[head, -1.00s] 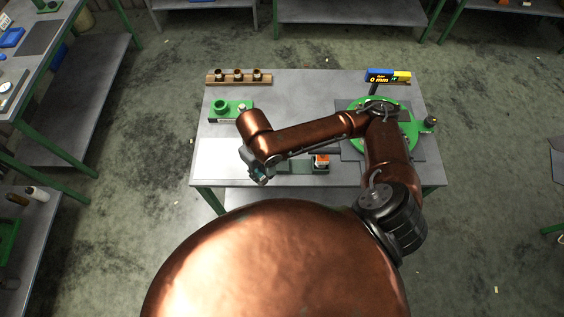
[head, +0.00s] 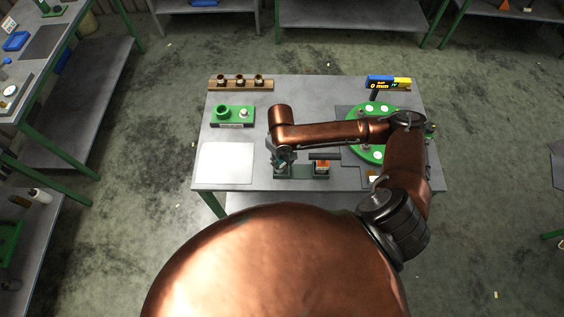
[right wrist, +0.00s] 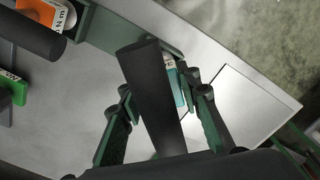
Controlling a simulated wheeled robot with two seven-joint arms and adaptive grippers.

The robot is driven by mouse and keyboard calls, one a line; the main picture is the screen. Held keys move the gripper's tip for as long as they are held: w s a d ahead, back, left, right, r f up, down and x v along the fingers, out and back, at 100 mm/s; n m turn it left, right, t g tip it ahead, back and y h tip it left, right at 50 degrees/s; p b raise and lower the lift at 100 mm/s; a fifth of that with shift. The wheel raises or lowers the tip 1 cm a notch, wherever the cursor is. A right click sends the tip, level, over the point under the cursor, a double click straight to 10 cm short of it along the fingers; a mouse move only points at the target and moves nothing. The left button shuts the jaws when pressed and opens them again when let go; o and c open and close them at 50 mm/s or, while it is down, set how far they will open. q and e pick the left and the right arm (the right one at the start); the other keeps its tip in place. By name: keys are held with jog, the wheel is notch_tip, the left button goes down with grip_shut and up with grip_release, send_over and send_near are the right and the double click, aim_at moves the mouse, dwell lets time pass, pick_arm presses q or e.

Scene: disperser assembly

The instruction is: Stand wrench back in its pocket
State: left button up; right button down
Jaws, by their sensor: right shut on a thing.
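My right gripper (head: 283,160) is over the left end of the small grey-green tool rack (head: 301,171) at the table's front edge. In the right wrist view its two green fingers are shut on the wrench, whose thick dark handle (right wrist: 150,88) stands between them. The rack also shows in the right wrist view (right wrist: 140,22), with a teal-marked part (right wrist: 176,88) just behind the handle. The wrench's lower end is hidden, so I cannot tell whether it is seated in its pocket. My left gripper is not in view.
A second dark-handled tool (head: 324,156) stands by an orange label on the rack's right. A light plate (head: 226,163) lies left of the rack.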

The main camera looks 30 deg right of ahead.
aim_at(282, 162)
jog(key=f, duration=0.3)
jog(key=shift+w+d+f, duration=0.15)
jog(key=shift+w+d, duration=0.1)
jog(key=shift+d, duration=0.1)
jog(key=shift+f, duration=0.3)
jog(key=shift+f+p, duration=0.1)
jog(key=shift+p, duration=0.2)
jog(key=c, duration=1.4)
grip_release()
jog(key=shift+c, duration=0.2)
notch_tip(282, 162, up, 12)
jog(key=shift+r+b, duration=0.1)
jog(key=shift+b, duration=0.2)
